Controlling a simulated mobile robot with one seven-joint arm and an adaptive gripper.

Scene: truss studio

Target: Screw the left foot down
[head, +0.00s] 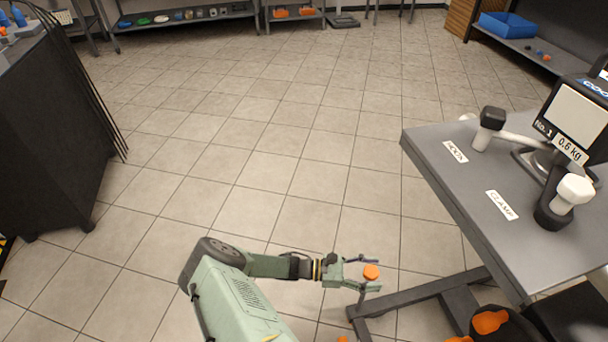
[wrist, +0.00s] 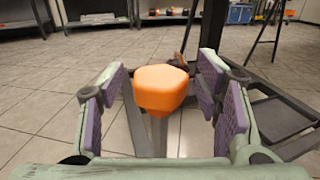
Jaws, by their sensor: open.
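An orange knob (head: 371,271), which looks like the foot's screw, stands at the end of the dark floor frame under the grey table. In the wrist view the orange knob (wrist: 162,88) is a rounded block on top of a grey stem (wrist: 159,132). My gripper (head: 362,274) is open, with its fingers on either side of the knob. In the wrist view my gripper (wrist: 163,78) shows purple pads with a gap on both sides of the knob, so neither pad seems to touch it. The lower stem is partly hidden by my gripper.
The grey table (head: 450,185) at right carries a scale (head: 572,125), a black-capped handle (head: 492,118) and a white-capped clamp (head: 572,190). More orange parts (head: 490,321) show at the lower right. A dark cabinet (head: 50,130) stands at left. The tiled floor between is clear.

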